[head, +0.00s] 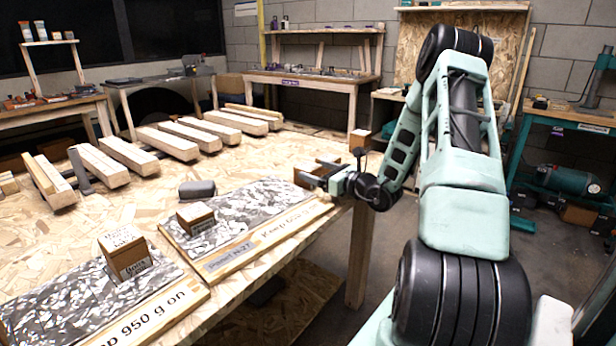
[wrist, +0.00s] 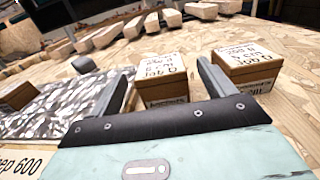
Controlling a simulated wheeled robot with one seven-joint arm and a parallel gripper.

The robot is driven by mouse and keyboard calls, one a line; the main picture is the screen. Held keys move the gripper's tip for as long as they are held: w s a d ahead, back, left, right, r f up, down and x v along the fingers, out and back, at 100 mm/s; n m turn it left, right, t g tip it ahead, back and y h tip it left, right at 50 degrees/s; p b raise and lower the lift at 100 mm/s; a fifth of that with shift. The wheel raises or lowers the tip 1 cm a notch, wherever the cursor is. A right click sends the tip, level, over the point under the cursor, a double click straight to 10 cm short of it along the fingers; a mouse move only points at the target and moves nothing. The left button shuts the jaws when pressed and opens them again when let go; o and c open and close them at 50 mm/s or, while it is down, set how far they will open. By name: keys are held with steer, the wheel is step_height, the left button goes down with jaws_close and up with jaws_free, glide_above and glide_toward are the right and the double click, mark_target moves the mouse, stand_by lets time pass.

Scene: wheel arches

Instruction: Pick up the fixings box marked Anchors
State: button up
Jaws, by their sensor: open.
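In the wrist view a small brown box (wrist: 163,82) with handwriting on its pale top stands just beyond and between my gripper's fingers (wrist: 167,72). A similar box (wrist: 248,68) stands to its right, outside the right finger. Their front labels are too small to read, so I cannot tell which is marked Anchors. In the head view my gripper (head: 318,170) is open low over the table's right side, with a brown box (head: 304,177) at its fingers, partly hidden.
Two more boxes, one near (head: 124,254) and one further (head: 196,218), stand on speckled panels with wooden edge strips. A dark grey object (head: 197,190) lies behind them. Several wooden blocks (head: 165,143) line the table's back. The table's right edge is close to my gripper.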

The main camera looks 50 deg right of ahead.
mark_target(304, 165)
steer(key=w, duration=0.5)
steer(key=shift+w+a+f, duration=0.1)
steer(key=shift+f, duration=0.05)
steer(key=c, duration=1.6)
